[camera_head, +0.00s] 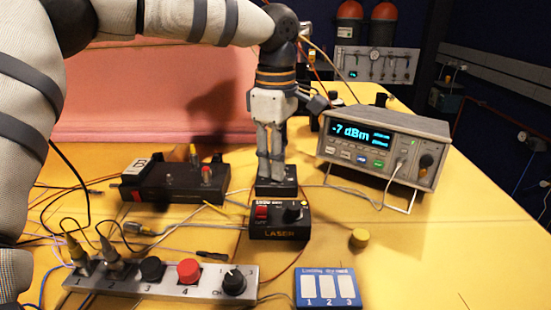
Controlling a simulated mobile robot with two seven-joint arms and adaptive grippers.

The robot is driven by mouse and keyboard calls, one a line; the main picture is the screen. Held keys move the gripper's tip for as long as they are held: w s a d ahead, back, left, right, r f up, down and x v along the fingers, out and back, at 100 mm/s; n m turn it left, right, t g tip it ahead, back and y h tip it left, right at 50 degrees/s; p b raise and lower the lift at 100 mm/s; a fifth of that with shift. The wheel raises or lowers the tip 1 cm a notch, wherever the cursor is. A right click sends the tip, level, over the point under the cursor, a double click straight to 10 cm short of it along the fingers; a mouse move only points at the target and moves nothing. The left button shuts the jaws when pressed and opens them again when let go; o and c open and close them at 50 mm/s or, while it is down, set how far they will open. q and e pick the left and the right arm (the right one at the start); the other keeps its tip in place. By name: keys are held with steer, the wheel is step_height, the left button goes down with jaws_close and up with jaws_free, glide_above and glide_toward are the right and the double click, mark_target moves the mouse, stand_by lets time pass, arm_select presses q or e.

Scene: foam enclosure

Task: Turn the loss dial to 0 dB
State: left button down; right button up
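My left gripper (270,178) points straight down over a small black box (277,187) behind the laser box. Its fingertips are at or just above the top of this box, close together. I cannot tell whether they touch it or hold anything. No loss dial shows plainly; any dial on top of the small black box is hidden by the fingers. The power meter (385,145) at the right shows -7 dBm. My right gripper is not in view.
The black laser box (280,232) has a red switch and a black knob. In front are a numbered switch strip (160,281) and a blue-white card (326,287). A black box marked B (175,184) stands left.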

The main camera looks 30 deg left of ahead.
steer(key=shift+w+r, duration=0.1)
arm_select(q)
steer(key=shift+s+r+n+p, duration=0.1)
steer(key=shift+r+n+p, duration=0.2)
steer(key=shift+n+p, duration=0.35)
steer(key=shift+f+n, duration=0.1)
steer(key=shift+n, duration=1.15)
steer(key=shift+f+n+p, duration=0.1)
steer(key=shift+n+p, duration=0.2)
steer(key=shift+n, duration=1.7)
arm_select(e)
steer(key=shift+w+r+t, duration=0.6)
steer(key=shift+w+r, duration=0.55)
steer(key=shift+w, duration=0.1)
arm_select(q)
steer(key=shift+n, duration=0.3)
steer(key=c, duration=1.4)
jaws_free()
steer(key=shift+o, duration=0.2)
